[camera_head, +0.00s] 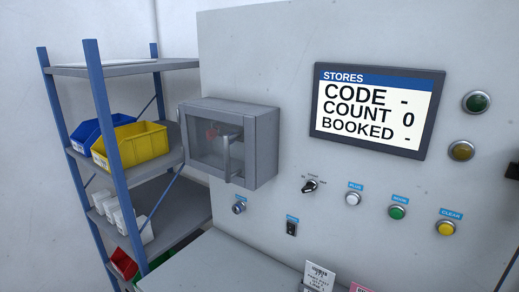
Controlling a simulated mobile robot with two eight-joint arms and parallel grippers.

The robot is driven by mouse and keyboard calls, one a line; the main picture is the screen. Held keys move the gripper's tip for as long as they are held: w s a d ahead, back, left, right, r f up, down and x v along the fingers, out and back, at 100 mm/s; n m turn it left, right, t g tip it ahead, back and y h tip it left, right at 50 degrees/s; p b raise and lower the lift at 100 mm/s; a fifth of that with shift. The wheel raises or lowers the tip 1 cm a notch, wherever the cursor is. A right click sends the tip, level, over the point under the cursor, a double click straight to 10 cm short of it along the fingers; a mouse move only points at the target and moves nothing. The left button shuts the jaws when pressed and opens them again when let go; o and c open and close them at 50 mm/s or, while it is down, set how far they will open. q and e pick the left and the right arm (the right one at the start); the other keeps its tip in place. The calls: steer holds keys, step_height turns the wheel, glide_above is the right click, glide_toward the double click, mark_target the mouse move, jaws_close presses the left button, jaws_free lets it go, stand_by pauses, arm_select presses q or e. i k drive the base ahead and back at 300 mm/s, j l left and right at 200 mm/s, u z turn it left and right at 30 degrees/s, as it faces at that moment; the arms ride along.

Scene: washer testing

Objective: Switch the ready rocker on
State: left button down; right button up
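A small black rocker switch (291,229) sits low on the grey panel (255,60), under a small blue label that is too small to read. It is the only rocker-shaped switch in view. Which way it is tipped cannot be told at this size. Neither of my grippers shows in the head view, and nothing touches the rocker.
A clear-covered box (230,145) juts out above and left of the rocker. A rotary selector (310,186), white button (352,199), green button (397,212) and yellow button (446,228) are nearby. A grey ledge (235,268) lies below; printed cards (319,277) stand there.

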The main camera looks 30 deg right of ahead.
mark_target(290, 226)
steer(key=k, duration=0.5)
steer(key=k+z, duration=0.15)
steer(key=z, duration=1.2)
steer(key=i+j+z, duration=0.1)
steer(key=i+j, duration=0.15)
steer(key=i+j+z, duration=0.15)
steer(key=j, duration=0.25)
steer(key=i, duration=0.05)
